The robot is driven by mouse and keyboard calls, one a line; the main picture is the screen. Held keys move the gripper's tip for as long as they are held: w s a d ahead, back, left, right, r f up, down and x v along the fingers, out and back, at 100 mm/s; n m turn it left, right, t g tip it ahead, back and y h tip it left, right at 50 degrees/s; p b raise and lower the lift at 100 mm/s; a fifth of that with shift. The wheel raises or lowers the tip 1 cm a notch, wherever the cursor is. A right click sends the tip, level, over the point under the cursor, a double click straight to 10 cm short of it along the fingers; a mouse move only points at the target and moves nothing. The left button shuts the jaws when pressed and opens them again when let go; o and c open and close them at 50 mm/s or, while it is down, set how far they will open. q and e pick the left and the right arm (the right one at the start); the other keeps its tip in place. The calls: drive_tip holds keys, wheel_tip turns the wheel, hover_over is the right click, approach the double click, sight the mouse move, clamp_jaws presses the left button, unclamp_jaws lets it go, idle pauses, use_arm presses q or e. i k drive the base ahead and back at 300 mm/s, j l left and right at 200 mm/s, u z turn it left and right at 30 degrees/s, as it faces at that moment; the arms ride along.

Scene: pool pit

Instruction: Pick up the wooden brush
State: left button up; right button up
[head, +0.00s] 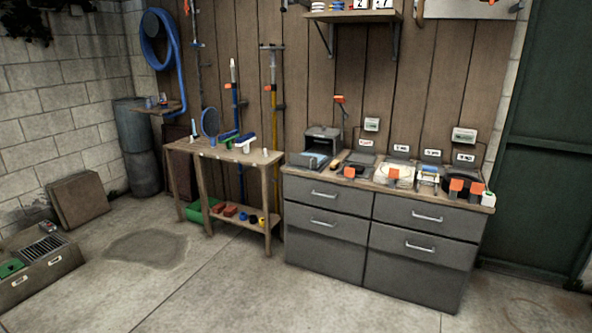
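I cannot make out a wooden brush for certain; the small items are too far away to tell. Several small things stand on the wooden bench (203,150), among them a round blue-rimmed object (210,122) and a white and blue piece (245,141). Small reddish-brown blocks (230,211) lie on its lower shelf, beside blue, black and yellow items. Neither of my grippers is in view.
A grey drawer cabinet (327,210) stands right of the bench, its top crowded with devices and orange tags. A brown box (79,200) and a low crate (40,278) are at left. The concrete floor (215,290) in front is clear.

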sight(335, 164)
drive_tip(key=i+z, duration=0.15)
drive_tip(key=i, duration=0.35)
drive_tip(key=i+j+z, duration=0.15)
drive_tip(key=i, duration=0.3)
drive_tip(key=i+j+z, duration=0.15)
drive_tip(key=i, duration=0.3)
drive_tip(key=i+j, duration=0.15)
drive_tip(key=i, duration=0.25)
drive_tip(key=i+j, duration=0.1)
drive_tip(key=i, duration=0.35)
